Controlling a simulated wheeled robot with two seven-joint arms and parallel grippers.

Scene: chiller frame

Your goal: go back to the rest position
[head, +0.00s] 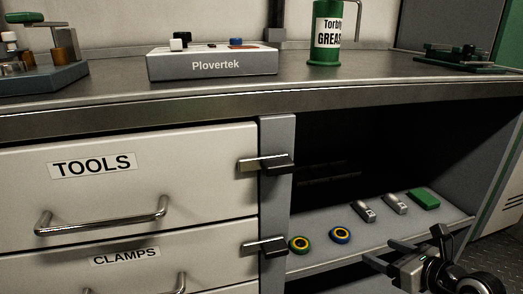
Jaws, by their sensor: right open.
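My right gripper (398,257) is at the lower right of the head view. It is open and empty, in front of the open shelf's front edge. Its fingers point left and toward the shelf, with visible space between them. My left gripper is not in view. Nothing is seen between the right gripper's fingers.
The open shelf (330,262) holds two round rings (340,235), two metal pieces (395,204) and a green block (424,199). Left are shut drawers (200,178) with protruding latches (265,164). The worktop (300,78) bears a Plovertek box (212,65) and green grease can (326,42).

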